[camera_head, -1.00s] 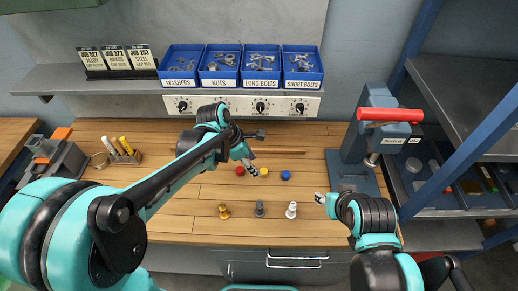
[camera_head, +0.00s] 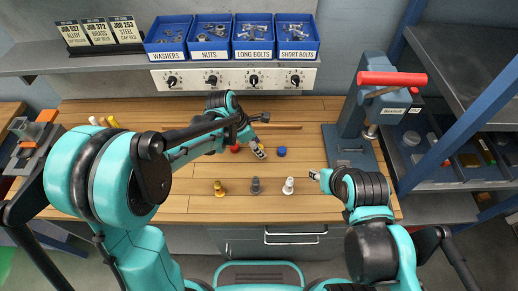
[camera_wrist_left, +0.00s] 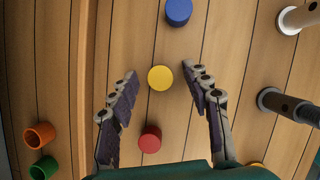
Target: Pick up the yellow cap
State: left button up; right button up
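The yellow cap (camera_wrist_left: 160,77) lies on the wooden bench between and a little beyond the two fingertips of my left gripper in the left wrist view. My left gripper (camera_wrist_left: 158,80) is open and empty, its fingers spread on either side of the cap. In the head view the left gripper (camera_head: 260,151) hangs over the row of caps and largely hides the yellow one. The red cap (camera_wrist_left: 150,138) lies between the fingers, nearer the palm. The blue cap (camera_wrist_left: 178,11) lies beyond the fingertips. My right gripper (camera_head: 315,175) is away to the right; its opening is unclear.
Gold (camera_head: 219,188), grey (camera_head: 256,185) and white (camera_head: 288,185) upright pieces stand in front of the caps. A press with a red handle (camera_head: 392,78) stands at right. Blue bins (camera_head: 254,54) sit on the back shelf.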

pick_arm(q)
jog(key=c, duration=0.7)
jog(key=shift+o, duration=0.2)
